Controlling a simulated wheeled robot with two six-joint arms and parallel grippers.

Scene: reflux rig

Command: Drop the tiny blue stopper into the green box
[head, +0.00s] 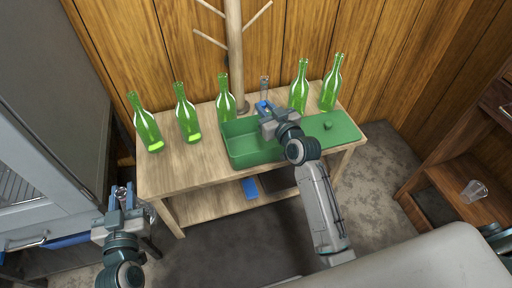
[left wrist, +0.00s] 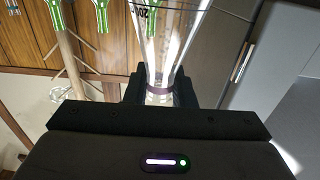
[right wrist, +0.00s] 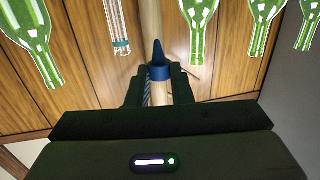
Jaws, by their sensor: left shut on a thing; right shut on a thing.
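The tiny blue stopper (right wrist: 159,66) is pinched between the fingertips of my right gripper (right wrist: 160,88), its dark pointed end showing beyond them. In the head view a bit of blue (head: 263,105) shows at the tips of my right gripper (head: 266,112), which hangs over the back of the green box (head: 248,160). The box has a deep left part and a flat right part. My left gripper (head: 122,200) is off the table's left end, shut on a clear glass vessel (left wrist: 160,50) with printed marks.
Several green bottles (head: 188,118) stand along the wooden table (head: 165,175). A wooden stand (head: 236,50) and a glass tube (head: 264,85) rise behind the box. A small green piece (head: 328,125) lies on the box's flat part. A glass (head: 474,190) sits on the right shelf.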

